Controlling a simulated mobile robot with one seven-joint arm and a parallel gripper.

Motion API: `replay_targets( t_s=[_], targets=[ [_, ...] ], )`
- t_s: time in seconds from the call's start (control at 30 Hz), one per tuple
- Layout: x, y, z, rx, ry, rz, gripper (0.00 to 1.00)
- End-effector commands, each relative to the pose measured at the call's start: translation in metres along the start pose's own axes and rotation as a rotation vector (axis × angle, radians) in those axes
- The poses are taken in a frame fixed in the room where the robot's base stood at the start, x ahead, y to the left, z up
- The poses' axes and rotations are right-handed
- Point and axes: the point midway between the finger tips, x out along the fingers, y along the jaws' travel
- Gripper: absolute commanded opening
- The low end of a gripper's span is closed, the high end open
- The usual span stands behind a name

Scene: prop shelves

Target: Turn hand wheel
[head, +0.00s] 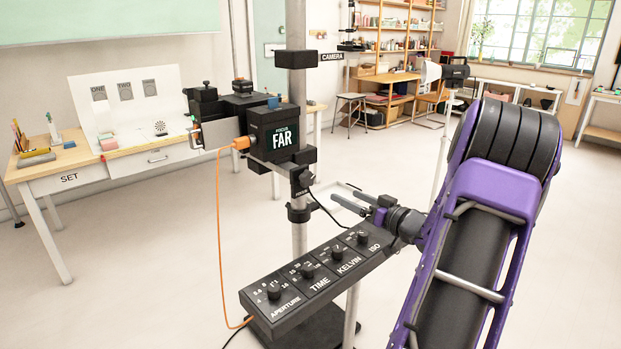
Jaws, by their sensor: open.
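My gripper (337,191) is open and empty, with its two grey fingers pointing left toward the metal column (299,120). A dark knob-like part (302,181) with a small label sits on the column, just left of the fingertips and apart from them in the picture; it may be the hand wheel, but it is too small to tell. A cable hangs from the knob area and passes near my gripper.
A black control panel (318,275) with several dials lies below my gripper. An orange cable (219,225) loops from the camera to the panel. A table labelled SET (68,179) stands at left. Shelves and a desk (390,77) are at the back. Open floor lies between.

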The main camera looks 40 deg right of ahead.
Motion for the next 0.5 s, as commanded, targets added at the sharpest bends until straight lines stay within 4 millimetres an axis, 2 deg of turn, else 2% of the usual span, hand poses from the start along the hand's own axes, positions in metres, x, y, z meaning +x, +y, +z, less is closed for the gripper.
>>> replay_targets(
  t_s=[0.03, 0.1, 0.23, 0.37, 0.5],
  targets=[
    [-0.010, 0.003, 0.002, 0.016, 0.010, 0.006, 0.93],
    [-0.018, 0.003, 0.005, 0.028, 0.017, 0.005, 0.93],
    [-0.020, 0.003, 0.006, 0.035, 0.022, 0.002, 0.93],
    [-0.007, 0.003, 0.006, 0.035, 0.023, 0.001, 0.93],
    [0.020, 0.003, 0.006, 0.034, 0.023, 0.000, 0.93]
  ],
)
